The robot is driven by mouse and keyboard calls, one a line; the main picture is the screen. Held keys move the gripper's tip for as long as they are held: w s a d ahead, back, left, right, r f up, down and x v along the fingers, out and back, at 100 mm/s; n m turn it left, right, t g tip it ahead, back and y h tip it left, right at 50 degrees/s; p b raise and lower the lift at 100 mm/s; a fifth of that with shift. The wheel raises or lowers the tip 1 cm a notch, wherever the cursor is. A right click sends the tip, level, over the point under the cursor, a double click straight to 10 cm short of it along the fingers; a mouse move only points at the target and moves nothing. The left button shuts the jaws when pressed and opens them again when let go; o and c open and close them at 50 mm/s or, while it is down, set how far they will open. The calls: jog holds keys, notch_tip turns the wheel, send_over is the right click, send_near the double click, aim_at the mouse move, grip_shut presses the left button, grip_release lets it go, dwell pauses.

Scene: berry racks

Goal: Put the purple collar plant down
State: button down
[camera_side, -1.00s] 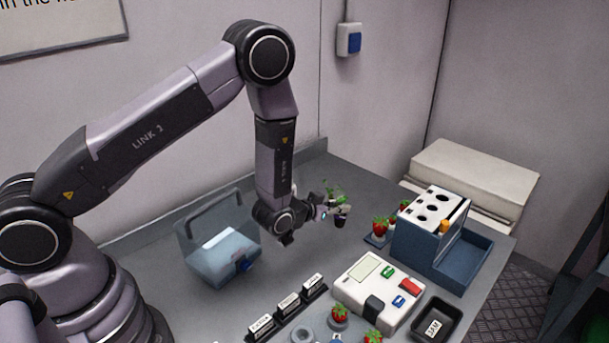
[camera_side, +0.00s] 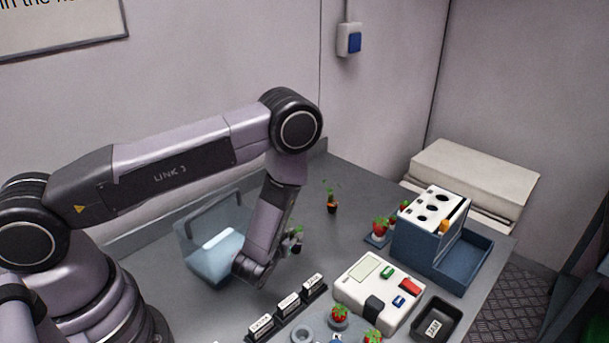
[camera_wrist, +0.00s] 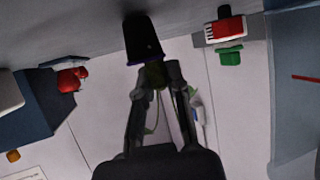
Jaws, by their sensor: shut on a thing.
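The purple collar plant is in my gripper (camera_side: 293,240), which is shut on its green stem. Its dark pot (camera_wrist: 143,38) with a purple rim shows just past the fingertips in the wrist view. In the side view the pot is small and partly hidden beside the fingers, to the right of my wrist. I cannot tell whether it touches the table. My fingers (camera_wrist: 158,85) show in the wrist view with green leaves between them. Another small plant (camera_side: 332,207), with an orange-brown pot, stands upright on the table behind and to the right of my gripper.
A clear blue bin (camera_side: 212,250) stands left of my gripper, close to my wrist. Labelled black blocks (camera_side: 288,305) lie in front. A white device (camera_side: 375,290), a black tray (camera_side: 433,322) and a blue rack (camera_side: 425,250) stand to the right, with strawberries (camera_side: 380,224) nearby.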

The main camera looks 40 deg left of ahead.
jog(key=shift+f, duration=0.15)
jog(key=c, duration=1.1)
grip_release()
